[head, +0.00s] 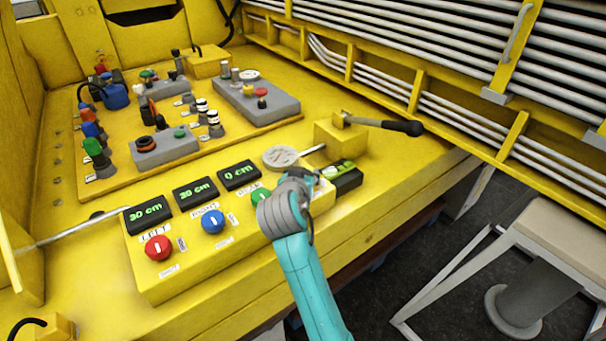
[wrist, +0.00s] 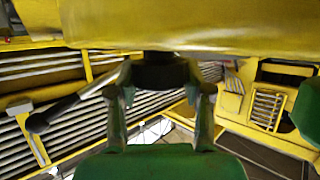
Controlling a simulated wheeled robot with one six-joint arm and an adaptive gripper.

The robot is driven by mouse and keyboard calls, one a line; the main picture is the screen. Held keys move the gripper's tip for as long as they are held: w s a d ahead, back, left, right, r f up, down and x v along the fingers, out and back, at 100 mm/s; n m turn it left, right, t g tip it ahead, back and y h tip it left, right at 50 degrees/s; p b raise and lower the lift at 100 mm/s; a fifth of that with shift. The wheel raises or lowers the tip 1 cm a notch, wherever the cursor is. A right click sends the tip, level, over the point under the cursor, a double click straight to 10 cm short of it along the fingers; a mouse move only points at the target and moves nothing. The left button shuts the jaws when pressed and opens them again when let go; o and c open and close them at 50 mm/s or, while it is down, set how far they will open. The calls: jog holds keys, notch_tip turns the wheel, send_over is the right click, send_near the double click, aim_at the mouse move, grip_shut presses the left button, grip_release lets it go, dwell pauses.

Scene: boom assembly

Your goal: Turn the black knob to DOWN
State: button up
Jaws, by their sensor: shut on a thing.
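The black knob (wrist: 160,72) shows in the wrist view under the yellow panel edge, between the two fingers of my gripper (wrist: 160,88). The fingers are closed in on it from both sides. In the head view my gripper (head: 303,180) is at the right end of the yellow control box (head: 190,262), and my arm hides the knob there. The knob's pointer and the DOWN label cannot be made out.
A stool (head: 560,235) is at the right.

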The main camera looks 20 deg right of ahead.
jog(key=shift+f, duration=0.1)
jog(key=o, duration=1.2)
jog(key=shift+c, duration=0.2)
jog(key=shift+s, duration=0.1)
jog(key=v, duration=1.2)
